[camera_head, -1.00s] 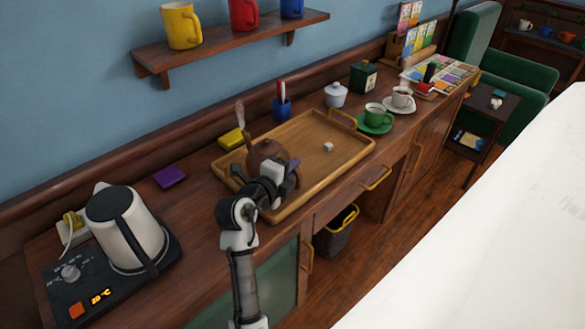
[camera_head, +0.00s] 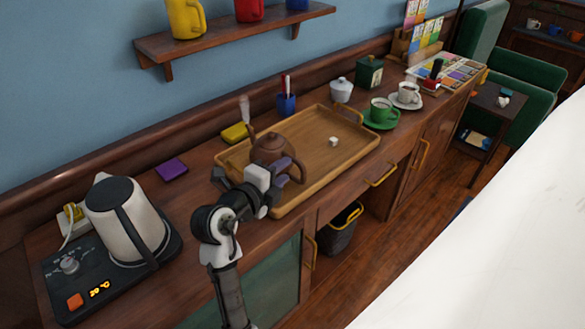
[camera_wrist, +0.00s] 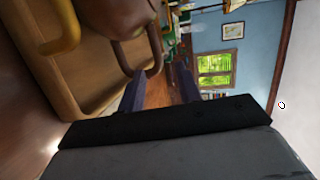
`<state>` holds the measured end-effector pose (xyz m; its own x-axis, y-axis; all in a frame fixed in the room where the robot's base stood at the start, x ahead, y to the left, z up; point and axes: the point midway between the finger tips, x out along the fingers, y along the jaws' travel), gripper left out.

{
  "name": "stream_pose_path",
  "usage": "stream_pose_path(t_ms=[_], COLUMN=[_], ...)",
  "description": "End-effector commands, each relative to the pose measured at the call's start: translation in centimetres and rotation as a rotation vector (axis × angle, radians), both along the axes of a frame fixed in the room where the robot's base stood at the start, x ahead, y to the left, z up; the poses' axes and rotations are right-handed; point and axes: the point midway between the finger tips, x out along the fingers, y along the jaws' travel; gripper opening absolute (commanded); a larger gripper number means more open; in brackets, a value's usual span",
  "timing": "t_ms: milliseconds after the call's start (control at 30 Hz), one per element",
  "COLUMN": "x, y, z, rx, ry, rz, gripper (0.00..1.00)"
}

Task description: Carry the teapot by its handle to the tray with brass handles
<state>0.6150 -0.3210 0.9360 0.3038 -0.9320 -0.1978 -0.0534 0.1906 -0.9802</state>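The brown teapot (camera_head: 270,149) is upright at the left end of the wooden tray (camera_head: 345,165), and it appears to stand inside the rim. Its looped handle (camera_head: 301,172) faces the near side; it also shows in the wrist view (camera_wrist: 155,66). The tray's far brass handle (camera_head: 348,117) is in plain view; the near one (camera_wrist: 62,28) shows in the wrist view. My gripper (camera_head: 285,168) is at the teapot's handle side. In the wrist view my two dark fingers (camera_wrist: 160,82) are apart, with the handle loop near their tips and a gap around it.
A small white cube (camera_head: 333,141) lies on the tray. A kettle (camera_head: 124,222) stands on its base at the left. A green cup (camera_head: 381,109) and a white cup (camera_head: 407,93) stand beyond the tray.

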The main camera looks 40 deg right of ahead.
Motion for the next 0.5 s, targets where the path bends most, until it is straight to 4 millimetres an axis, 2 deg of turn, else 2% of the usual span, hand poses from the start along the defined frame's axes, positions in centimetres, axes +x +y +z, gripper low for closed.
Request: stream_pose_path(t_ms=[33, 200, 333, 500], x=[-0.2, -1.1, -1.5, -1.7], y=[1.1, 3.7, 4.8, 5.2], z=[-0.1, 0.7, 1.0, 1.1], rx=[-0.001, -0.002, -0.001, 0.0], ry=[-0.003, -0.001, -0.001, -0.001], rz=[0.005, 0.003, 0.002, 0.0], gripper=[0.34, 0.34, 0.34, 0.34])
